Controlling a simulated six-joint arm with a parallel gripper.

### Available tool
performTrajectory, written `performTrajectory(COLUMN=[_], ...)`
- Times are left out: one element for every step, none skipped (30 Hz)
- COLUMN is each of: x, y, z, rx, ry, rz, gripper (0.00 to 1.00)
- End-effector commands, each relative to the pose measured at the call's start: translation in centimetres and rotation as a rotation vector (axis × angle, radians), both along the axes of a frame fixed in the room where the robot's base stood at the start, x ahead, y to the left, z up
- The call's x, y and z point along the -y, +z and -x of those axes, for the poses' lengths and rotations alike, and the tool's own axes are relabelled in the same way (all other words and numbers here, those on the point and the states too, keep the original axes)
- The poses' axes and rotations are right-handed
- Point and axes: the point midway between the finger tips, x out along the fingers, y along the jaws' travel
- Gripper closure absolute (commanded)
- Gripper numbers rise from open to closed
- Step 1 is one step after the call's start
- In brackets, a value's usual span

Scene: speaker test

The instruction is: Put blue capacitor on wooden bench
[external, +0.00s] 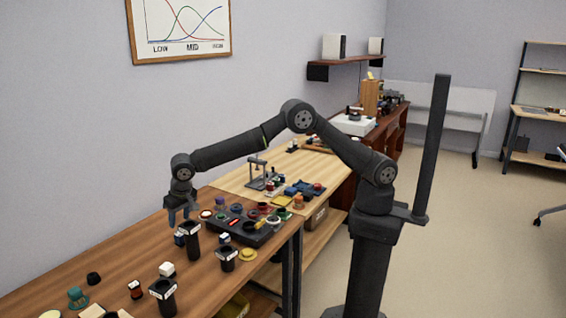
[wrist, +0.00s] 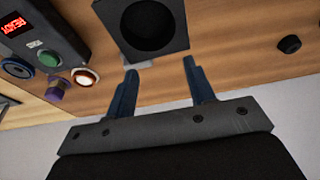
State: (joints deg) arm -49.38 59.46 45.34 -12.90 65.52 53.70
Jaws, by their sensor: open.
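My gripper (external: 178,216) hangs low over the brown wooden bench (external: 120,262), at the back left of a black cup (external: 190,242). Its two blue fingers (wrist: 162,82) are apart in the wrist view, with nothing between them. A small blue and white piece (external: 179,238) sits just below the gripper, beside the black cup; I cannot tell whether it is the blue capacitor. Another small white and dark blue piece (external: 224,239) is farther right. In the wrist view a dark square part with a round opening (wrist: 152,28) lies just beyond the fingertips.
A dark test panel (external: 213,226) with buttons stands right of the gripper; its red display (wrist: 14,24) shows in the wrist view. More black cups (external: 164,297) and small parts crowd the front. A small black cap (external: 93,278) lies left. The bench is bare near the wall.

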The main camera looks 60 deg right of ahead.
Motion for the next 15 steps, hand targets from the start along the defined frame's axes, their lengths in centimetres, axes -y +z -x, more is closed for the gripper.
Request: performTrajectory(x=[0.0, 0.0, 0.0, 0.0, 0.0, 0.0, 0.0, 0.0, 0.1, 0.1, 0.1, 0.2, 0.3, 0.3, 0.4], y=[-0.9, -1.2, -1.6, -1.9, -2.1, -2.2, -2.3, -2.4, -2.6, -2.8, -3.0, -3.4, -3.8, -4.2, -4.8], z=[-0.2, -0.4, -0.5, -0.5, -0.6, -0.7, -0.7, -0.7, -0.8, -0.8, -0.9, -1.0, -1.1, -1.3, -1.5], rx=[-0.001, 0.000, 0.000, 0.000, 0.000, 0.000, 0.000, 0.000, 0.000, 0.000, 0.000, -0.001, -0.001, -0.001, -0.002], ry=[0.000, 0.000, 0.000, 0.000, 0.000, 0.000, 0.000, -0.001, -0.001, -0.001, -0.001, -0.001, -0.001, -0.001, -0.001], rz=[0.001, 0.001, 0.000, 0.000, 0.000, 0.000, 0.000, 0.000, 0.000, 0.000, 0.001, 0.001, 0.001, 0.001, 0.002], gripper=[0.51, 0.51, 0.51, 0.51, 0.51, 0.51, 0.51, 0.51, 0.51, 0.51, 0.51, 0.51, 0.51, 0.51, 0.51])
